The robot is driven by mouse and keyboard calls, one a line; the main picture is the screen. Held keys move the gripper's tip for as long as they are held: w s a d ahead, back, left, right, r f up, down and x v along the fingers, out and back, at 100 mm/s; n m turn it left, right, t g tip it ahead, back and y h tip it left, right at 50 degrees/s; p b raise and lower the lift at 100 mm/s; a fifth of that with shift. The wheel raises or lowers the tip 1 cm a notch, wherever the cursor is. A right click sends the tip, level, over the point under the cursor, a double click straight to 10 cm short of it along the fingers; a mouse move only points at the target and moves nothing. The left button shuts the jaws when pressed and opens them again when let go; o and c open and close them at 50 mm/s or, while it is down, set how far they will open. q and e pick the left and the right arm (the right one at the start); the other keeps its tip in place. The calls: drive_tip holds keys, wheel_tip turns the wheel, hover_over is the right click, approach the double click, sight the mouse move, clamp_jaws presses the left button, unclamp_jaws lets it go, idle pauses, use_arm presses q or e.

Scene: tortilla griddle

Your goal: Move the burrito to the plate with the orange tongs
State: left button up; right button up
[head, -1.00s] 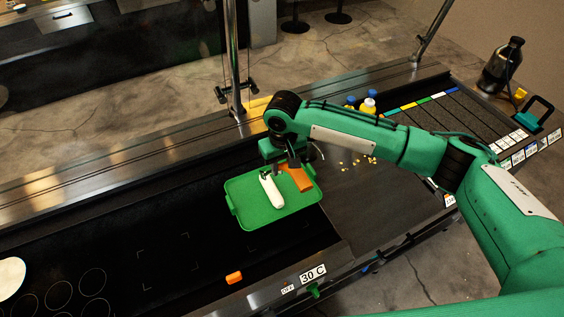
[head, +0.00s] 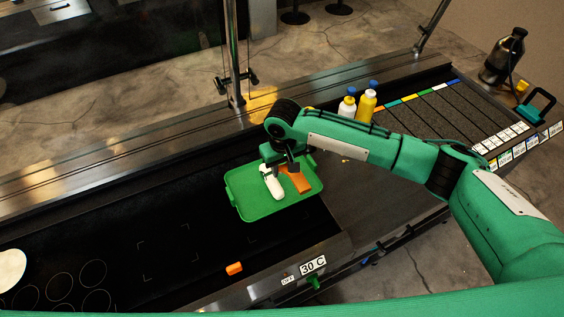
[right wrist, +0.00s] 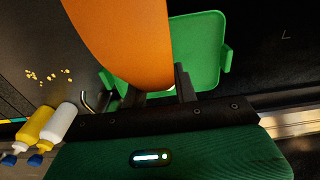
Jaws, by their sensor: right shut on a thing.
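The burrito (head: 272,184) is a pale, elongated roll at the green plate (head: 262,210), a rectangular tray on the dark griddle. I cannot tell whether it rests there or is held just above. My right gripper (head: 284,165) is over the plate's far side, shut on the orange tongs (head: 298,182), which slant down beside the burrito. In the right wrist view, the tongs (right wrist: 125,40) are large between the fingers (right wrist: 158,93). They cover part of the plate (right wrist: 196,50) and the burrito does not show. My left gripper is not in view.
Yellow and white bottles (head: 366,106) stand behind my right arm. A pale tortilla (head: 10,270) lies at far left. A small orange piece (head: 234,268) is on the griddle's front edge. Yellow bits (right wrist: 48,77) lie right of the plate. The griddle's middle (head: 180,230) is clear.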

drive_tip(key=shift+f, duration=1.9)
wheel_tip(320, 180, up, 3)
drive_tip(key=p, duration=0.2)
drive_tip(key=shift+f+p, duration=0.2)
drive_tip(key=shift+p, duration=0.15)
drive_tip(key=shift+r+p, duration=0.55)
drive_tip(key=shift+r, duration=2.75)
